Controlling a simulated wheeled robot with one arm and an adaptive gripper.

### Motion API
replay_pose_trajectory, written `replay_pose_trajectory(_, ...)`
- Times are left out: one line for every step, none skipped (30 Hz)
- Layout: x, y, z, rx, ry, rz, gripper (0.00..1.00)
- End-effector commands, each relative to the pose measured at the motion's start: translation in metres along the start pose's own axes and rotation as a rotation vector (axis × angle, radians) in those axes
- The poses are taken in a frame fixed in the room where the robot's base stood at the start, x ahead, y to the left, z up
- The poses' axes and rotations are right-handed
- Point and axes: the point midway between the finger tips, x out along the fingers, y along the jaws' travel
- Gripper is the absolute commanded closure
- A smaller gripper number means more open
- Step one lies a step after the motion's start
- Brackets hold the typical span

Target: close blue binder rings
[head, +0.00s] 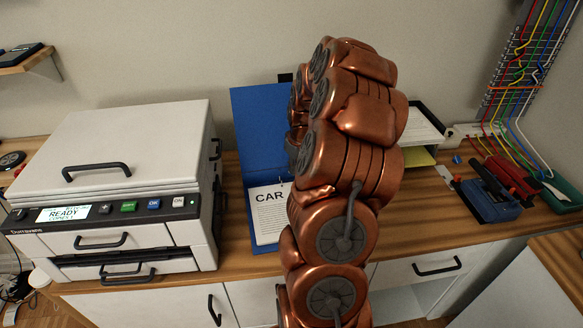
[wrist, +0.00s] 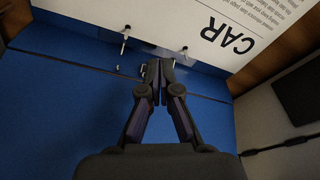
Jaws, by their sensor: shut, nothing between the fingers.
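The blue binder (head: 262,120) lies open on the desk, with its cover toward the wall. A white page (head: 268,222) headed "CAR" lies in its near half. In the wrist view, thin metal ring prongs (wrist: 125,38) and (wrist: 185,50) stand up at the page's edge. A small metal piece (wrist: 144,69) shows on the blue beside my fingertips. I cannot tell whether the prongs meet other halves. My gripper (wrist: 160,68) is shut and empty over the binder's spine area, close to the rings. In the head view, my arm hides the gripper and part of the binder.
A grey printer-like machine (head: 120,160) stands left of the binder. Some bare desk (head: 440,215) lies right of my arm.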

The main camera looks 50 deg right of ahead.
Motion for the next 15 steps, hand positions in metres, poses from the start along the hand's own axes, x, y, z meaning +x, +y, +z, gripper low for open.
replay_pose_trajectory(0.0002,-0.0002,0.0006,0.0,0.0,0.0,1.0)
replay_pose_trajectory(0.0001,-0.0004,0.001,0.0,0.0,0.0,1.0)
replay_pose_trajectory(0.0,-0.0006,0.0014,0.0,0.0,0.0,1.0)
replay_pose_trajectory(0.0,-0.0007,0.0017,0.0,0.0,0.0,1.0)
replay_pose_trajectory(-0.0001,-0.0009,0.002,0.0,0.0,0.0,1.0)
replay_pose_trajectory(-0.0001,-0.0011,0.0024,0.0,0.0,0.0,1.0)
replay_pose_trajectory(-0.0002,-0.0012,0.0028,0.0,0.0,0.0,1.0)
replay_pose_trajectory(-0.0003,-0.0014,0.0031,0.0,0.0,0.0,1.0)
replay_pose_trajectory(-0.0004,-0.0016,0.0035,0.0,0.0,0.0,1.0)
replay_pose_trajectory(-0.0004,-0.0017,0.0038,0.0,0.0,0.0,1.0)
replay_pose_trajectory(-0.0005,-0.0019,0.0041,0.0,0.0,0.0,1.0)
replay_pose_trajectory(-0.0006,-0.0021,0.0045,0.0,0.0,0.0,1.0)
replay_pose_trajectory(-0.0007,-0.0022,0.0048,0.0,0.0,0.0,1.0)
replay_pose_trajectory(-0.0007,-0.0024,0.0052,0.0,0.0,0.0,1.0)
replay_pose_trajectory(-0.0008,-0.0026,0.0056,0.0,0.0,0.0,1.0)
